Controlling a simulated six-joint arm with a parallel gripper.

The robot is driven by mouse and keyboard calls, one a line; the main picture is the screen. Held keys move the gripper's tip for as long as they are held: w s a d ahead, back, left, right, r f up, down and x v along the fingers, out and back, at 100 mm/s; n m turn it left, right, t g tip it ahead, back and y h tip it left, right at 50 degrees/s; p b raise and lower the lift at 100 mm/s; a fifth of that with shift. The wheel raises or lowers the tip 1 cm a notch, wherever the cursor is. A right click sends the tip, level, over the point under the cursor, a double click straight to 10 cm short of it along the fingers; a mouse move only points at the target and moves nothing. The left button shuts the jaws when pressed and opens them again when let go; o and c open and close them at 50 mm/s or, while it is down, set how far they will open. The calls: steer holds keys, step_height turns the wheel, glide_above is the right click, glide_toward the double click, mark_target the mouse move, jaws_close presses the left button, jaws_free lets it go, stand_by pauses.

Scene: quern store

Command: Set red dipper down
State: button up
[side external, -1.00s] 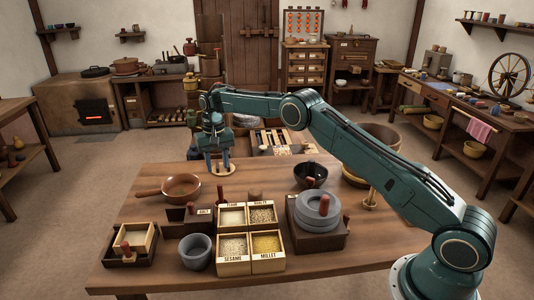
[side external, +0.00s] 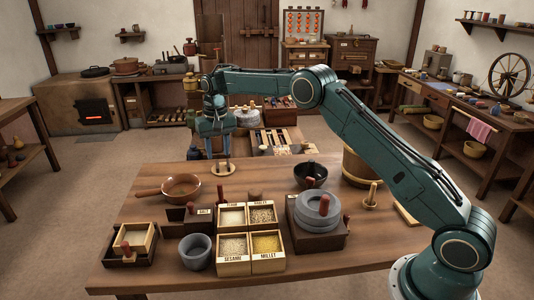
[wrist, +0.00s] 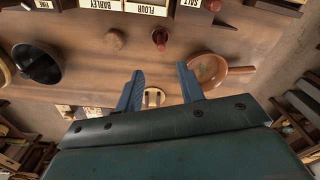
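My gripper (wrist: 158,80) is open, its two blue fingers wide apart with nothing visibly held. It also shows in the side view (side external: 216,155), at the far edge of the table. A round pale wooden piece (wrist: 153,97) with two dark marks lies below and between the fingers; in the side view it is a pale disc (side external: 222,169) on the table. I cannot surely tell which thing is the red dipper. A small dark red knobbed piece (wrist: 160,35) stands near the flour box, apart from my gripper.
A brown long-handled pan (side external: 181,186) lies left of my gripper. A dark bowl (side external: 318,171) stands to the right. Grain boxes (side external: 233,270), a grey mortar (side external: 196,252) and a stone quern (side external: 316,222) fill the near side. The table between pan and bowl is mostly clear.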

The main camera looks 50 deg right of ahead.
steer(key=s+a+r+n+t, duration=0.2)
steer(key=s+a+r+t, duration=0.1)
steer(key=s+r, duration=1.7)
steer(key=s+f+n+t, duration=0.1)
steer(key=s+f, duration=0.1)
steer(key=s, duration=1.1)
steer(key=s+a+f+n+t, duration=0.1)
steer(key=s+f+n, duration=0.1)
steer(key=s, duration=1.1)
steer(key=shift+f, duration=0.25)
steer(key=shift+w, duration=0.1)
